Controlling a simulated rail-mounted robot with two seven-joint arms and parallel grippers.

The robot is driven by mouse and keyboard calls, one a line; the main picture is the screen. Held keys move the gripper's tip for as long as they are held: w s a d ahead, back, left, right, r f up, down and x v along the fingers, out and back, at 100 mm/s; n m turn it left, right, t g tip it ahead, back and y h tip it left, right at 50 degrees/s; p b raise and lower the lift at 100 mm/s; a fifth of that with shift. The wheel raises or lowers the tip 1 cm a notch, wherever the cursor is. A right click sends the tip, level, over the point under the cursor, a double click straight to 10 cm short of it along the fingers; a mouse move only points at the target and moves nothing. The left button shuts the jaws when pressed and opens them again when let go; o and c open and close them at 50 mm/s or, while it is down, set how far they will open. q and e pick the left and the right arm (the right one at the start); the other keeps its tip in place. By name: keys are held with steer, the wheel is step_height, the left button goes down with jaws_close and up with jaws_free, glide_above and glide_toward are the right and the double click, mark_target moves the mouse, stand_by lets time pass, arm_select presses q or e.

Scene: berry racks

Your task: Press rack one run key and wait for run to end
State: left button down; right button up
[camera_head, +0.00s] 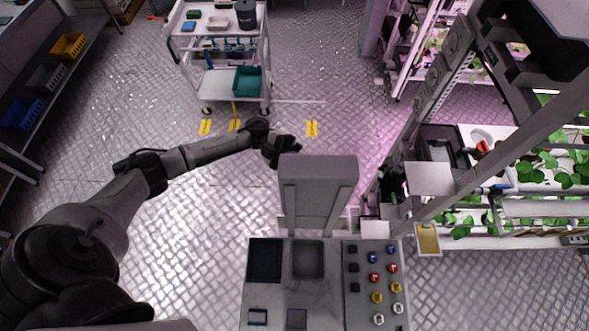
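My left arm reaches in from the left, and my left gripper (284,150) is over open floor beyond the grey column top. Its fingers are small and dark, and I cannot tell whether they are open or shut. It is apart from the rack. A plant rack (520,208) with green leaves stands at the right. A small red part (483,146) shows on it; I cannot tell whether it is a key. I can make out no labelled run key or run light. I cannot make out my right gripper.
A grey deck (275,290) with trays and a panel of coloured knobs (375,275) is at the bottom centre. A white cart (212,88) with a teal bin (247,81) stands at the back. Shelves with bins line the left. Floor between is clear.

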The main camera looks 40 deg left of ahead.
arm_select(q)
steer(key=shift+s+d, duration=0.3)
steer(key=shift+s, duration=0.05)
stand_by(0.4)
stand_by(0.3)
steer(key=shift+w+a+b, duration=0.6)
steer(key=shift+w+b, duration=0.1)
